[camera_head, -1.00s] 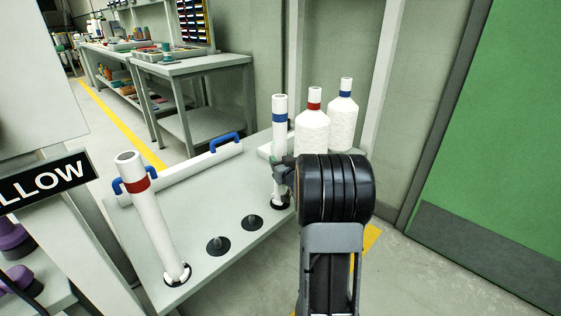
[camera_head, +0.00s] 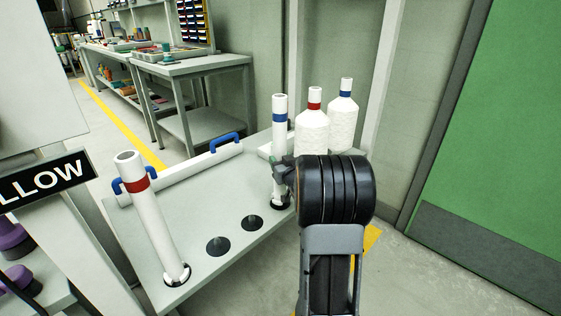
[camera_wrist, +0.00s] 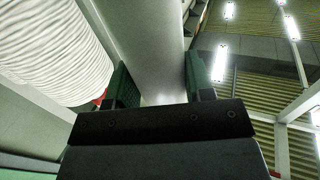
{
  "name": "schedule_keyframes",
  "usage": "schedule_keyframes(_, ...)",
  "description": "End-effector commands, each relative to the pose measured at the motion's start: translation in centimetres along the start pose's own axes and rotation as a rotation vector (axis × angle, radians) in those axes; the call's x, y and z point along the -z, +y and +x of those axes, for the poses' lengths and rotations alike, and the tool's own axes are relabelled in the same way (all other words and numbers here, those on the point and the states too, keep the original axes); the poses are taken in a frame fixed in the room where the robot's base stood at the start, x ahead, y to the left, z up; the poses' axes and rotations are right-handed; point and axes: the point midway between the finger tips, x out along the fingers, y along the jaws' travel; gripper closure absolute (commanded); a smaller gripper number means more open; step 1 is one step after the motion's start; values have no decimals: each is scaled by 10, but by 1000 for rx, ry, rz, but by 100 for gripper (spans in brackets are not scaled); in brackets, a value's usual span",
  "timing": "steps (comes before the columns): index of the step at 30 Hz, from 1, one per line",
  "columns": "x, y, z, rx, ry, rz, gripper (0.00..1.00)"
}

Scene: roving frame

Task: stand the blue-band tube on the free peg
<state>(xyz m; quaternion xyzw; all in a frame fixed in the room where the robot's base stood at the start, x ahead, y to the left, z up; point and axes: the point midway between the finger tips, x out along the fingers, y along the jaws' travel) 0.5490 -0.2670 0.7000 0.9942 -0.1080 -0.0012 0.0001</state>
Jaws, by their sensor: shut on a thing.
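The blue-band tube (camera_head: 280,135) is white with a blue ring near its top. It stands upright at the right side of the grey board (camera_head: 205,267), its foot at a black disc. My gripper (camera_head: 281,170) is shut on the tube's middle. In the wrist view the white tube (camera_wrist: 150,45) runs between the two green finger pads; its foot is out of that view. Two bare black pegs, a nearer peg (camera_head: 218,246) and a farther peg (camera_head: 252,222), lie in a row left of the tube. A red-band tube (camera_head: 153,220) stands at the row's left end, slightly tilted in the picture.
Two white wound bobbins, one red-banded (camera_head: 311,130) and one blue-banded (camera_head: 342,120), stand close behind the tube. A white bar with blue handles (camera_head: 190,172) lies along the board's back. A sign (camera_head: 45,180) stands at left. Workbenches are behind.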

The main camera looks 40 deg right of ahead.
Motion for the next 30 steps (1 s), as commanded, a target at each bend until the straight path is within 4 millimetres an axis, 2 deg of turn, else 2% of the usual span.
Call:
schedule_keyframes(21, -20, 0, 0, 0, 1, 0, 87)
schedule_keyframes(30, -22, 0, 0, 0, -1, 0, 87)
